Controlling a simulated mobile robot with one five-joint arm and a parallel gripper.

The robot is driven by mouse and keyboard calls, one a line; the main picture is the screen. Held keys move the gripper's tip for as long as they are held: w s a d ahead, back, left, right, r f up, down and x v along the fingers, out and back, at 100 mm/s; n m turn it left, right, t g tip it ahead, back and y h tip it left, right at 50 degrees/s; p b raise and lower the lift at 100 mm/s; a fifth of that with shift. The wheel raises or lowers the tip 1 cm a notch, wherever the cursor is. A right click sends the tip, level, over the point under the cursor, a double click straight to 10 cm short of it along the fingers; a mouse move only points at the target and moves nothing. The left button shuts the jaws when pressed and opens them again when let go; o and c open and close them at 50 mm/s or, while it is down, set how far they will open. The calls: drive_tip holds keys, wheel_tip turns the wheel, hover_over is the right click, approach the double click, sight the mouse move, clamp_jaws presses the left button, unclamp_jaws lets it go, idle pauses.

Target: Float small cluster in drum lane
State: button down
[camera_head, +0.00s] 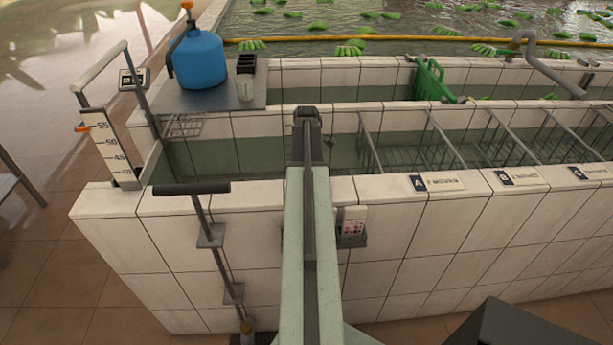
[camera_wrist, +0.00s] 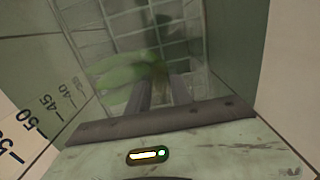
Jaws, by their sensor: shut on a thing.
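A small green banana cluster (camera_wrist: 128,72) shows in the wrist view, blurred and partly behind my fingers. My gripper (camera_wrist: 168,88) is shut on it, with the two dark fingers reaching down over a wire grid. The cluster looks to be at or under water; its exact depth I cannot tell. In the head view my arm reaches over the front wall of the tiled tank, and the gripper and cluster are hidden behind it. Which lane is the drum lane I cannot tell. The tank wall carries plates A (camera_head: 436,182), B (camera_head: 520,177) and C (camera_head: 592,171).
A numbered scale (camera_head: 107,148) stands at the tank's left corner; it also shows close by in the wrist view (camera_wrist: 35,128). A blue container (camera_head: 200,60) stands on a shelf. Metal dividers (camera_head: 445,140) cross the water to the right. Green clusters float beyond a yellow boom (camera_head: 400,39).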

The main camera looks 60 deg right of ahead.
drive_tip(key=shift+f, duration=0.25)
drive_tip(key=c, duration=1.1)
unclamp_jaws()
drive_tip(key=shift+o, duration=0.2)
wheel_tip(320, 180, up, 25)
drive_tip(key=p, duration=2.5)
drive_tip(key=shift+r, duration=0.15)
drive_tip(key=shift+w+a, duration=0.1)
